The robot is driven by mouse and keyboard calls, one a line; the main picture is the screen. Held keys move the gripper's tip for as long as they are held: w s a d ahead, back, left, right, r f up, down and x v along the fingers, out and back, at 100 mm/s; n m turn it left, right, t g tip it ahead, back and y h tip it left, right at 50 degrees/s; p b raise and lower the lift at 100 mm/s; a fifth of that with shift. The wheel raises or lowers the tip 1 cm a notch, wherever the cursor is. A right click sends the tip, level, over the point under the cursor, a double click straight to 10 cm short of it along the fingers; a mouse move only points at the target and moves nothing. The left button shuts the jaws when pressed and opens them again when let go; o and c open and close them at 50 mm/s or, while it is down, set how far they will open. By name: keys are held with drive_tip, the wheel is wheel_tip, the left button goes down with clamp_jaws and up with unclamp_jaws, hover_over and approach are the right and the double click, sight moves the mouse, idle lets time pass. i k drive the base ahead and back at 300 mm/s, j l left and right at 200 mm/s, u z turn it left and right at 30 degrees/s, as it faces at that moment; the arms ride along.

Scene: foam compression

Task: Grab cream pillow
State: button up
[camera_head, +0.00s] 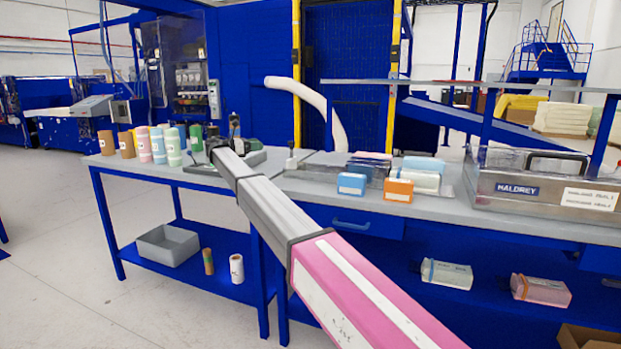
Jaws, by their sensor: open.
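No single thing is clearly the cream pillow. A pale cream-white block (421,181), which looks wrapped, lies on the grey workbench behind an orange block, right of my arm. Larger cream stacks (562,118) stand far back at the right. My gripper (222,140) is at the far end of my outstretched arm, over the left part of the bench near a dark green device. It is small and partly hidden by the arm. It is open, and no held thing shows. It is well left of the pale block.
Several coloured rolls (158,145) stand at the bench's left end. Orange (398,191) and blue (351,184) blocks lie near the pale block. A metal Maldrey machine (520,185) occupies the right end. A shelf (470,84) runs above. A grey bin (167,245) sits below.

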sight(431, 181)
drive_tip(key=k+j, duration=0.15)
drive_tip(key=j, duration=0.2)
drive_tip(key=k+j, duration=0.1)
drive_tip(key=j, duration=0.3)
drive_tip(key=k+j, duration=0.15)
drive_tip(key=j, duration=0.2)
